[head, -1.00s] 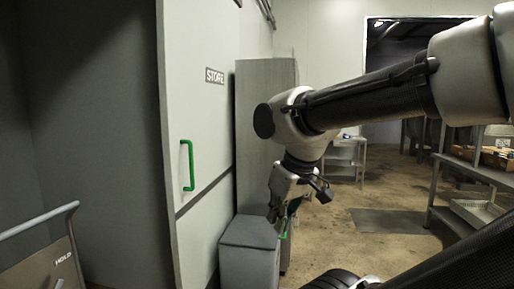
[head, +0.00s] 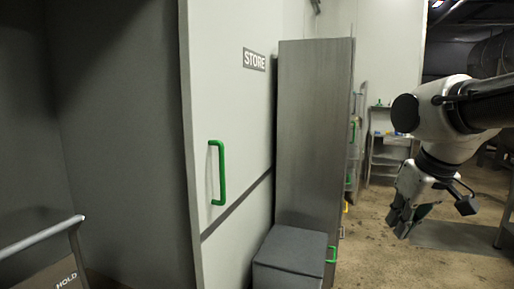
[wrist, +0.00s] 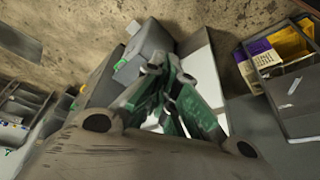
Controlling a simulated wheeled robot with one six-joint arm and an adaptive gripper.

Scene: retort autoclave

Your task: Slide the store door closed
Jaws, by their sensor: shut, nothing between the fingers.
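The store door (head: 245,115) is a tall pale sliding panel with a STORE sign (head: 254,60) in the left half of the head view. Its upright green bar handle (head: 222,172) is near the door's left edge. Left of that edge is an open, dark grey recess (head: 110,120). My gripper (head: 402,224) hangs at the right of the head view, pointing down, well apart from the door and handle. It is shut and empty. In the wrist view its fingers (wrist: 158,72) meet; neither door nor handle can be made out there.
A tall grey cabinet (head: 315,130) and a low grey lidded bin (head: 290,258) stand against the wall right of the handle. A cart marked HOLD (head: 50,265) is at the lower left. A small shelf (head: 388,155) stands further back. Floor between bin and gripper is clear.

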